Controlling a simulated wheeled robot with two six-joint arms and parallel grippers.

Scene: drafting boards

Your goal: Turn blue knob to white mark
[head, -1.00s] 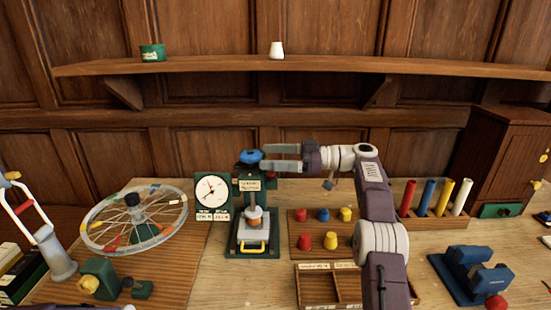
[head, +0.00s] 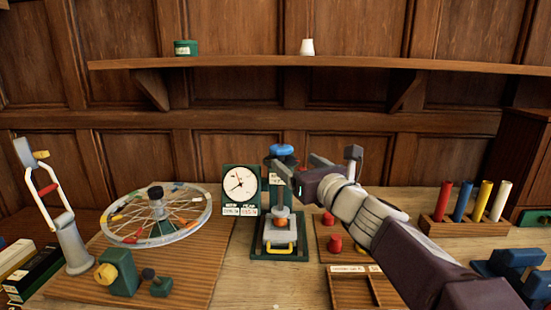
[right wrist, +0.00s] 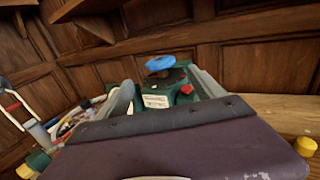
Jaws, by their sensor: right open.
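The blue knob (head: 281,150) sits on top of a green press-like stand (head: 279,254), and it also shows in the right wrist view (right wrist: 160,63). A small red piece (right wrist: 186,89) shows on the stand just below the knob. I cannot make out a white mark for the knob. My right gripper (head: 300,166) is open and empty, just to the right of and a little below the knob in the head view. In the right wrist view its fingers (right wrist: 165,90) are spread, with the knob beyond and between them. My left gripper is out of view.
A white dial gauge (head: 240,183) stands left of the press. A spoked wheel (head: 155,217) lies further left. A board with red pegs (head: 335,243), an open wooden tray (head: 352,291) and a rack of coloured rods (head: 468,228) are to the right. A shelf (head: 310,64) runs above.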

